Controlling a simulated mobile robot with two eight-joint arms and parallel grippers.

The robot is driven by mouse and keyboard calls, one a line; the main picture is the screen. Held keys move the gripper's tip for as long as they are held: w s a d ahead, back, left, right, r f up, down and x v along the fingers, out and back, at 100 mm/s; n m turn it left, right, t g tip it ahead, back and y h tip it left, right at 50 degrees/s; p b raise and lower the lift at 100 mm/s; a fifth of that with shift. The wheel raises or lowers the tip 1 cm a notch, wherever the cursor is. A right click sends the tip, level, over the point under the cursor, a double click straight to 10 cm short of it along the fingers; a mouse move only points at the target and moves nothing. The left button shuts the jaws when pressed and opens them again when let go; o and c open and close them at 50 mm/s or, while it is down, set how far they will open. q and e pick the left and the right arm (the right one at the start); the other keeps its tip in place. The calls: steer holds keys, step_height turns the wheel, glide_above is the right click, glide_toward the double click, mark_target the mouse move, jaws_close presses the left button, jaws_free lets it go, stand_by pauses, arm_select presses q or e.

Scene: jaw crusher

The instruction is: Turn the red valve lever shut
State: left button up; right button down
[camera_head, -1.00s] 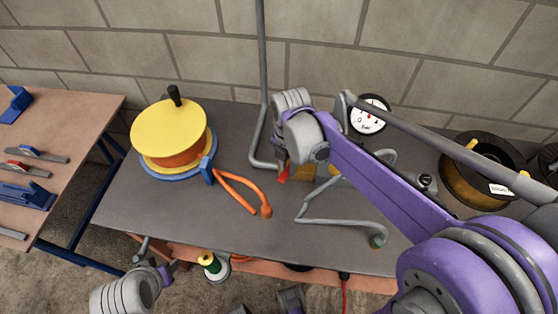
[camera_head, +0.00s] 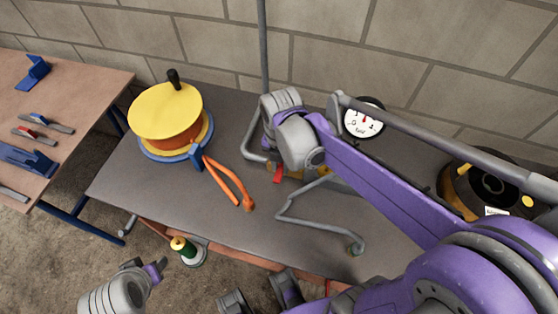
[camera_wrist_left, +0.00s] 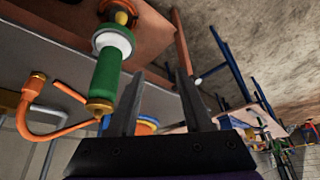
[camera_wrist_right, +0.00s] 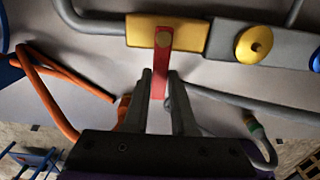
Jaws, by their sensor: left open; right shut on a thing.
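The red valve lever (camera_wrist_right: 160,85) hangs down from a yellow block (camera_wrist_right: 196,38) on a grey pipe in the right wrist view. My right gripper (camera_wrist_right: 160,76) is shut on the lever, one finger on each side. In the head view the lever (camera_head: 277,174) shows as a small red piece below my right wrist, which hides most of the valve and the fingers. My left gripper (camera_wrist_left: 155,68) is open and empty. In the head view my left gripper (camera_head: 157,270) is low at the left, in front of the table edge.
A yellow-topped reel (camera_head: 166,112) and a bent orange hose (camera_head: 230,180) lie left of the valve. A grey bent pipe (camera_head: 310,222) lies to its right, and a round gauge (camera_head: 363,119) stands behind. A green bottle-like part (camera_wrist_left: 104,75) is close to the left gripper.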

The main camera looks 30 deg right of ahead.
mark_target(281, 170)
stand_by(0.3)
steer(key=c, duration=0.7)
jaws_free()
steer(key=shift+r, duration=0.1)
step_height(281, 170, up, 7)
steer(key=shift+r+p, duration=0.2)
steer(key=shift+p, duration=0.25)
steer(key=shift+s, duration=0.1)
